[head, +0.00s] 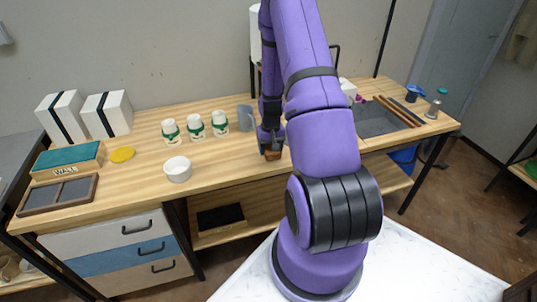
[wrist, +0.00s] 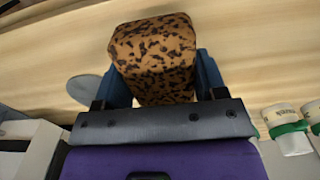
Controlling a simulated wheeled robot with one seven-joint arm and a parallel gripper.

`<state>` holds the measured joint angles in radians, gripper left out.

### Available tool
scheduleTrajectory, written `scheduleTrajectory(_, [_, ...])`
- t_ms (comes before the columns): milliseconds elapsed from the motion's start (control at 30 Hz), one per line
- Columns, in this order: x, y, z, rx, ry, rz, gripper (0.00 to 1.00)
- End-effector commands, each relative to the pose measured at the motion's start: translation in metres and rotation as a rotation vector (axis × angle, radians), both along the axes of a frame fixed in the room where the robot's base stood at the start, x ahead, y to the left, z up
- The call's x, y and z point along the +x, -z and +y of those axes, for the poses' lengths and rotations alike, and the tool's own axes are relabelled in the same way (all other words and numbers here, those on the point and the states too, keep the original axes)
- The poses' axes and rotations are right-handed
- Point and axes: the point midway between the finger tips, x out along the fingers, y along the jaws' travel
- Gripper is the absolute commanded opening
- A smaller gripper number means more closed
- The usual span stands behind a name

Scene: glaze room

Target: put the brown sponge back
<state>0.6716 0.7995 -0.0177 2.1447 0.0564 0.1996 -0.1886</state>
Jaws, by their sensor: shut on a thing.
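My gripper (head: 271,143) is shut on the brown sponge (head: 273,154), over the middle of the wooden worktable near its front edge. In the wrist view the sponge (wrist: 153,52) is a tan-brown block with dark speckles. It sits between the two blue fingers of my gripper (wrist: 158,78). I cannot tell whether its underside touches the tabletop. A dark tray with two compartments (head: 38,210) lies at the table's left front end. Both compartments look empty.
A teal-topped box (head: 68,160), a yellow disc (head: 122,154), a white bowl (head: 177,170) and three green-banded cups (head: 195,126) stand to the left. A grey upright object (head: 245,118) is close behind my gripper.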

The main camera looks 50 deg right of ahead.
Motion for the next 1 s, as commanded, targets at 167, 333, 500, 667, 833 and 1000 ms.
scheduleTrajectory(167, [0.01, 0.013, 0.001, 0.002, 0.0, 0.003, 0.39])
scheduleTrajectory(333, [0.01, 0.034, 0.001, 0.002, 0.0, 0.001, 0.39])
scheduleTrajectory(500, [0.01, 0.036, 0.0, -0.001, 0.0, -0.001, 0.39])
scheduleTrajectory(667, [0.01, 0.037, 0.001, 0.0, -0.001, 0.0, 0.39])
scheduleTrajectory(833, [0.01, 0.039, 0.0, -0.001, -0.001, -0.001, 0.85])
scheduleTrajectory(1000, [0.01, 0.039, 0.001, 0.0, -0.001, 0.0, 0.9])
